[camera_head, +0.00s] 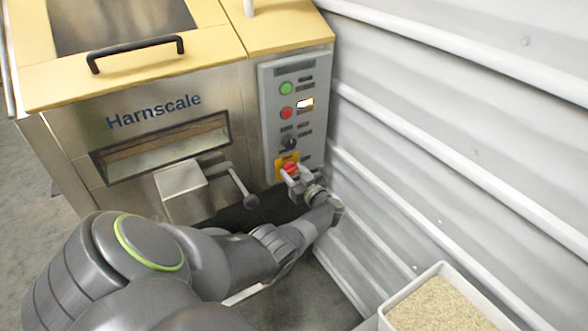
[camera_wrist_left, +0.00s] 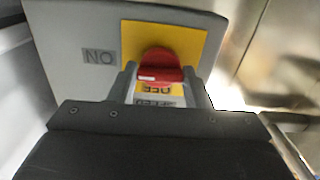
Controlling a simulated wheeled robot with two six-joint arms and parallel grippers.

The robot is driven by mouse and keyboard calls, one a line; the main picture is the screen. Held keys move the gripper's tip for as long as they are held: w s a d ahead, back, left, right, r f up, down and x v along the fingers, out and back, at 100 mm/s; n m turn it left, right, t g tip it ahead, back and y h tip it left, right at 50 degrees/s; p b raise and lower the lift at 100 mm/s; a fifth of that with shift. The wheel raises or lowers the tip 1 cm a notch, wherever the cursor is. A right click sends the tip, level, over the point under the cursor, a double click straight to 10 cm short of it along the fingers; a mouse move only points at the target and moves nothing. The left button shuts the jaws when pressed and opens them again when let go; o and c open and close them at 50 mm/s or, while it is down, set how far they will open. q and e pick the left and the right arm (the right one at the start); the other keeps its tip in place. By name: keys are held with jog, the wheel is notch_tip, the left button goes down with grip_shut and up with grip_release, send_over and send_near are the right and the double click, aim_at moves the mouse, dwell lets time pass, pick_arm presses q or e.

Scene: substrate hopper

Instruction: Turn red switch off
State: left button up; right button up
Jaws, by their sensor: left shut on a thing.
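The red switch (camera_head: 291,168) is a rotary knob on a yellow plate (camera_head: 281,163) low on the grey control panel (camera_head: 268,126). In the left wrist view the red knob (camera_wrist_left: 160,69) sits on the yellow plate (camera_wrist_left: 195,38), with "ON" and "OFF" lettering beside it. The knob's white mark points toward the left side of its handle. My left gripper (camera_head: 296,174) is at the knob. In the wrist view its two fingers (camera_wrist_left: 162,82) stand on either side of the knob, shut on it. My right gripper is not in view.
A metal lever (camera_head: 243,186) sticks out left of the gripper. A corrugated wall (camera_head: 440,130) is close on the right. A bin of grain (camera_head: 440,306) stands lower right.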

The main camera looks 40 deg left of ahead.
pick_arm(q)
jog(key=n+b, duration=0.1)
jog(key=n, duration=0.4)
jog(key=shift+f, duration=0.1)
jog(key=n+b, duration=0.2)
jog(key=n, duration=0.2)
jog(key=shift+n, duration=0.4)
jog(key=shift+s+n+b, duration=0.1)
jog(key=shift+n+b, duration=1.95)
jog(key=shift+n, duration=1.85)
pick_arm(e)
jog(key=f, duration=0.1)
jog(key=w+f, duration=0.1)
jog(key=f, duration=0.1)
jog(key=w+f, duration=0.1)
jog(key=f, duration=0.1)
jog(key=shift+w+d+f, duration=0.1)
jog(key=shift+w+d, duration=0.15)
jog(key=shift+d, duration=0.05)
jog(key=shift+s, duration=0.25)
pick_arm(q)
jog(key=o, duration=1)
